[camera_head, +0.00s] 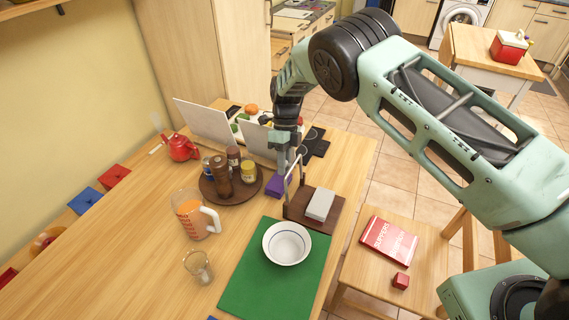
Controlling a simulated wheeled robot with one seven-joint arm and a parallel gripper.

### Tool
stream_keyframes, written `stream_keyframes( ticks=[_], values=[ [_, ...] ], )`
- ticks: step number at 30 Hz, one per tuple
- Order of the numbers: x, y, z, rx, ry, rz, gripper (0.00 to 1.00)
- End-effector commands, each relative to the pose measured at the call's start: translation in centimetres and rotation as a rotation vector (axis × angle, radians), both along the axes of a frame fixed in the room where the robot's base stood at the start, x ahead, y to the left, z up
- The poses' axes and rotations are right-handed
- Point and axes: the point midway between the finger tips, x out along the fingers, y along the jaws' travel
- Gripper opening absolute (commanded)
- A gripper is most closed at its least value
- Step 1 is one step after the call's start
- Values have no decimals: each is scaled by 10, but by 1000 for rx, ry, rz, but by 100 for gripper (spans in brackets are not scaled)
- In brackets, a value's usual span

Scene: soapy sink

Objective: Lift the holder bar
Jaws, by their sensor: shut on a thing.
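The holder is a dark brown wooden tray (331,222) on the table with a grey-white block (320,204) lying on it. Its thin bar (293,173) stands up above the tray's left part, raised clear of the block. My gripper (284,163) comes down from above at the bar's upper end and is shut on it. The fingertips are small in this view, and the exact contact is hard to see.
A purple block (278,186) stands just left of the holder. A round tray (212,196) with a pepper mill and jars is further left. A white bowl (287,243) sits on a green mat (250,290) in front. A jug (194,214) and a glass (198,266) stand left.

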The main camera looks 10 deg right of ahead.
Motion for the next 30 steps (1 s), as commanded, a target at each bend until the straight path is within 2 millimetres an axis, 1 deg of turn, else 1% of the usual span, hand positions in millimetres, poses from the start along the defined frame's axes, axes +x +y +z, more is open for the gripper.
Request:
stream_keyframes(
  ticks=[1, 2, 3, 11, 14, 16, 20, 30],
  values=[
    [0, 2, 0, 4, -2, 0, 25],
    [0, 2, 0, 4, -2, 0, 33],
    [0, 2, -1, 4, -2, 0, 37],
    [0, 1, 0, 3, -2, 0, 37],
    [3, 0, 4, 3, -3, 0, 37],
    [6, 0, 10, 3, -5, 0, 37],
    [16, -2, 31, 5, -7, -1, 37],
    [48, -10, 104, 4, -8, -1, 37]
  ],
)
